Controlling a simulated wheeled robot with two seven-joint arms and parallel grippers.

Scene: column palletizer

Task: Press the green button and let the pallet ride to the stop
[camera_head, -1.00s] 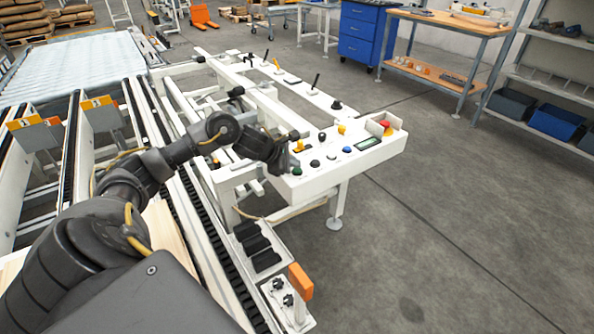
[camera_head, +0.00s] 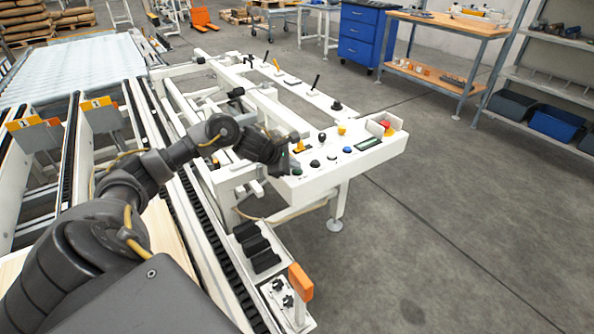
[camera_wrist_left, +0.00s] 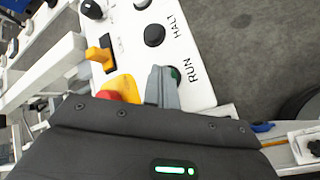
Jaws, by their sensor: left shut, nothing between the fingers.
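The green button (camera_wrist_left: 175,75), beside the word RUN, is partly hidden behind my left gripper's fingers in the left wrist view. In the head view it is a small green spot (camera_head: 297,171) at the near left corner of the white control panel (camera_head: 330,178). My left gripper (camera_wrist_left: 163,72) is shut and empty, its fingertips over or against the button's edge; I cannot tell whether they touch or press it. Pale wooden boards (camera_head: 166,238), perhaps the pallet, show beside my left arm on the conveyor. My right gripper is out of view.
A black button (camera_wrist_left: 154,35) marked HALT sits beside the green one. The panel also has a yellow button (camera_head: 341,129), a blue button (camera_head: 347,150) and a red one in a guard (camera_head: 387,126). An orange block (camera_head: 301,281) stands near the conveyor's front end. The floor at right is clear.

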